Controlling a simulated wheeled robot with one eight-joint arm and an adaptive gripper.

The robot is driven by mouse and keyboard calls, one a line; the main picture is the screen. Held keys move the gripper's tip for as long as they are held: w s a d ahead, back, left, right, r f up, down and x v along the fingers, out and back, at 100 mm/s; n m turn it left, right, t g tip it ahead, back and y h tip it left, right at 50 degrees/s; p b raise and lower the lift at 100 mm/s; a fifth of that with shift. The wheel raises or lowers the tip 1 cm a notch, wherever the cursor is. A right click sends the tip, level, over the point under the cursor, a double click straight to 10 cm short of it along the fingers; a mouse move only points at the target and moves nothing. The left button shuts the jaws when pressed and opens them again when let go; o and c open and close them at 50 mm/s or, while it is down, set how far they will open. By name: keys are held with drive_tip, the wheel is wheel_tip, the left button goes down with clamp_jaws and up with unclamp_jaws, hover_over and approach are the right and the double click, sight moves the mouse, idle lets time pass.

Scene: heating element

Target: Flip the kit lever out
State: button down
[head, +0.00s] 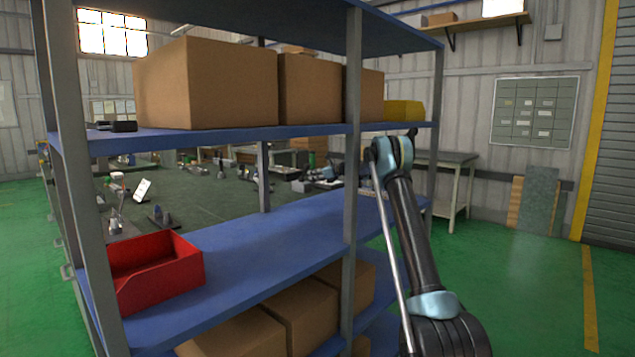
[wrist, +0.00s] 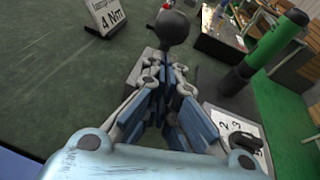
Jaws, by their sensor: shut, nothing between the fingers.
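In the wrist view, a dark round knob (wrist: 172,27) shows just beyond the tips of my gripper (wrist: 165,72). It may be the end of the kit lever; its stem and pivot are mostly hidden behind the fingers. My gripper is shut and empty, pointing toward the knob. I cannot tell whether the fingertips touch it. A grey block lies beside the fingers, partly hidden. In the head view the lever cannot be made out among the small items on the far table, and shelf posts and my arm block part of the view.
A sign reading 4 Nm (wrist: 104,15), a green cylinder (wrist: 262,52) and a numbered white plate (wrist: 235,128) stand around my gripper. In the head view, a blue shelf rack (head: 275,232) with cardboard boxes (head: 207,84) and a red bin (head: 155,272) stands in front of the table.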

drive_tip(key=shift+w+r, duration=0.1)
drive_tip(key=shift+r, duration=0.1)
idle(0.4)
drive_tip(key=shift+a+r+g+h, duration=0.15)
drive_tip(key=shift+a+g+h, duration=0.15)
drive_tip(key=shift+g, duration=0.1)
